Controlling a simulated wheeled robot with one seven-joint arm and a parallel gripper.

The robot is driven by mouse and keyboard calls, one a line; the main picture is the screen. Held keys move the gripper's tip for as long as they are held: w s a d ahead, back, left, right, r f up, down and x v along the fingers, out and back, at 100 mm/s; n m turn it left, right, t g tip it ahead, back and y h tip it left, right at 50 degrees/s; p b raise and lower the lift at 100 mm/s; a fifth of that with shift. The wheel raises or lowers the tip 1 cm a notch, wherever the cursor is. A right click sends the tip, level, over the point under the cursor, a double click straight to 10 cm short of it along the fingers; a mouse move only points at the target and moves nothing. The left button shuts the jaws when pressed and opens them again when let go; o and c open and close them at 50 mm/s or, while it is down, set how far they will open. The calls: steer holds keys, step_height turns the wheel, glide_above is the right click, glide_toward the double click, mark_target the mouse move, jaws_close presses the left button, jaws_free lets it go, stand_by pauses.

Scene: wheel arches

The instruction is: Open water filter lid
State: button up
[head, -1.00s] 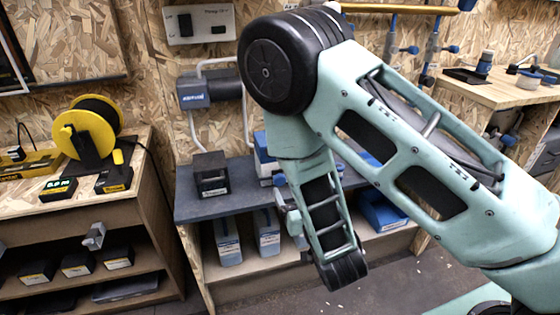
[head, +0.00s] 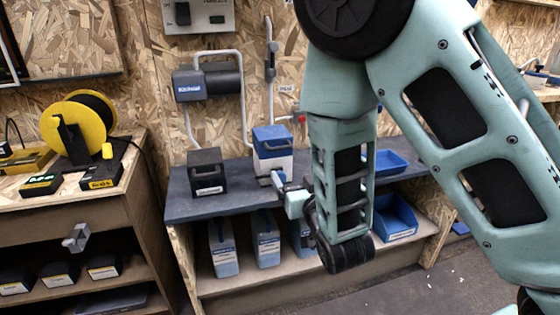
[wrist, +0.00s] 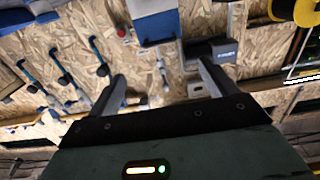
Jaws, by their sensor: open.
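A white box with a blue lid (head: 272,136) stands on the dark bench; it looks like the water filter, though I cannot read its label. Its lid looks shut. In the wrist view, which appears upside down, the white and blue box (wrist: 156,24) shows at the top, beyond and between the fingers. My gripper (head: 279,182) is in front of the box's lower right in the head view, partly hidden by my arm. In the wrist view my gripper (wrist: 161,72) has its fingers wide apart with nothing between them. It appears apart from the box.
A black box (head: 206,172) stands left of the white box, and a blue tray (head: 388,162) lies right. A wall unit with grey pipes (head: 190,86) hangs above. Grey-blue containers (head: 223,248) and a blue bin (head: 396,218) fill the shelf below. A yellow reel (head: 78,130) stands left.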

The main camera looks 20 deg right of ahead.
mark_target(281, 149)
steer(key=w, duration=1.4)
steer(key=shift+w, duration=0.25)
steer(key=shift+c, duration=0.2)
